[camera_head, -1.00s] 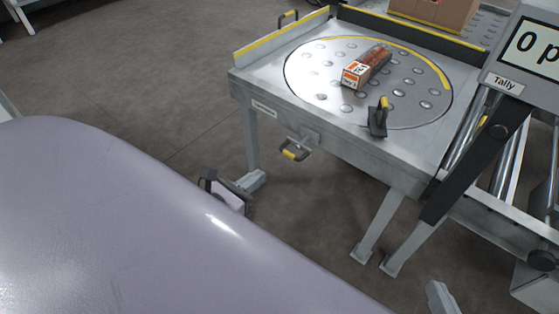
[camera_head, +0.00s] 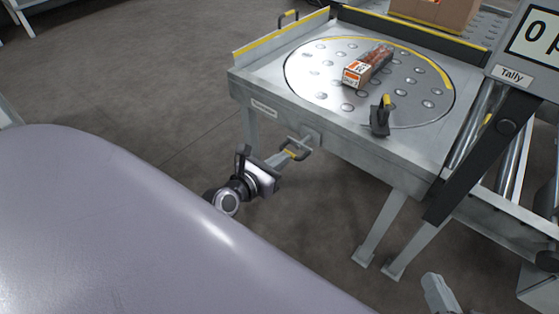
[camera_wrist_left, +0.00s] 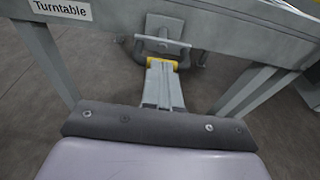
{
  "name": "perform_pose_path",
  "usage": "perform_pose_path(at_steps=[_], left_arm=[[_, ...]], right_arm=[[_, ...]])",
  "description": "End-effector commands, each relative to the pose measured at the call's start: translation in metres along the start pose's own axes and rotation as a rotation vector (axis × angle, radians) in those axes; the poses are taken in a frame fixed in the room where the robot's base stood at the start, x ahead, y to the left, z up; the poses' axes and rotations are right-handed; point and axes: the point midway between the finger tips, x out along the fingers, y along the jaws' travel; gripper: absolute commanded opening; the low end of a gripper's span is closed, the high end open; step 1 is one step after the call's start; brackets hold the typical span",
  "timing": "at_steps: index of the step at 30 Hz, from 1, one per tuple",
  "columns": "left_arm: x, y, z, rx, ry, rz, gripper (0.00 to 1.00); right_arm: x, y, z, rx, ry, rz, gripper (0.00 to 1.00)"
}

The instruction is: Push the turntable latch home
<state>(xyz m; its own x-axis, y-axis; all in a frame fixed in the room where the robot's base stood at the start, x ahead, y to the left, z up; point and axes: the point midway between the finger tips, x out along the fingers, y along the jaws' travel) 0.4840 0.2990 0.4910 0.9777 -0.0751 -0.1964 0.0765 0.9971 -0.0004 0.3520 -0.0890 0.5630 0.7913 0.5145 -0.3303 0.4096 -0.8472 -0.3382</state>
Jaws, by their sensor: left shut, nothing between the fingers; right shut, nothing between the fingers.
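The turntable (camera_head: 330,85) is a round steel disc with studs, set in a metal table. Its latch (camera_head: 297,150) is a dark U-shaped handle with a yellow grip below the table's front edge. It also shows in the left wrist view (camera_wrist_left: 184,62). My left gripper (camera_head: 282,158) is shut and empty, with its fingertips at the yellow grip. In the left wrist view its shut fingers (camera_wrist_left: 162,80) point straight at the grip; I cannot tell whether they touch. My right gripper (camera_head: 436,290) shows in part at the bottom right, shut and apart from the table.
A tomato carton (camera_head: 366,67) lies on the disc. Rollers (camera_head: 474,135) and a tally display (camera_head: 528,48) are at right. Open floor lies left of the table.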

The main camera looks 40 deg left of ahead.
Motion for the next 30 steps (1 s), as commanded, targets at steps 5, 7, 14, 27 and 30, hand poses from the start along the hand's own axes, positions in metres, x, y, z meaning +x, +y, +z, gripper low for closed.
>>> perform_pose_path(at_steps=[5, 7, 14, 27, 30], left_arm=[[0.001, 0.000, 0.000, 0.000, 0.000, 0.000, 0.00], [0.006, 0.000, 0.002, 0.000, -0.001, 0.001, 0.00], [0.034, 0.001, 0.007, 0.000, -0.002, 0.001, 0.00], [0.047, 0.000, 0.011, 0.001, -0.004, -0.001, 0.00], [0.047, 0.000, 0.011, 0.001, -0.005, -0.001, 0.00]], right_arm=[[0.000, 0.001, 0.000, 0.000, -0.001, 0.002, 0.00], [0.000, 0.001, 0.001, -0.001, -0.003, 0.004, 0.00], [-0.002, 0.004, 0.003, -0.003, -0.011, 0.014, 0.00], [-0.003, 0.006, 0.007, -0.006, -0.019, 0.021, 0.00], [-0.003, 0.006, 0.007, -0.006, -0.019, 0.021, 0.00]])
